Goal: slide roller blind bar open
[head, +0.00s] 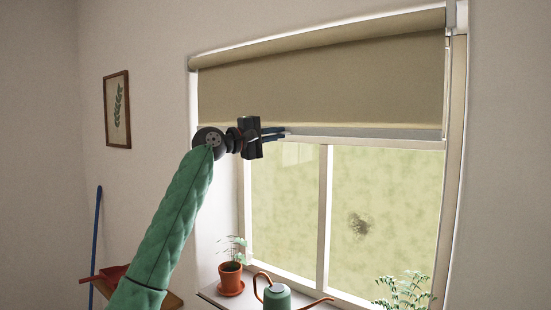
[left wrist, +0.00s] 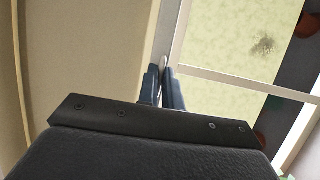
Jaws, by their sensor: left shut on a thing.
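The roller blind (head: 325,85) is a beige sheet hanging over the upper part of the window, with a pale bar (head: 370,132) along its lower edge. My left gripper (head: 282,132) comes in from the left, and its blue fingers are shut on the bar near its left end. In the left wrist view the fingers (left wrist: 163,88) are close together at the bar (left wrist: 170,35), with the beige blind (left wrist: 95,50) to the left. The fingers hide the gripped part of the bar. My right gripper is not in view.
Below the blind, the window panes (head: 385,210) are uncovered. On the sill stand a potted plant (head: 231,279), a green watering can (head: 277,297) and a leafy plant (head: 405,292). A framed picture (head: 117,110) hangs on the left wall. A blue pole (head: 96,235) stands at the left.

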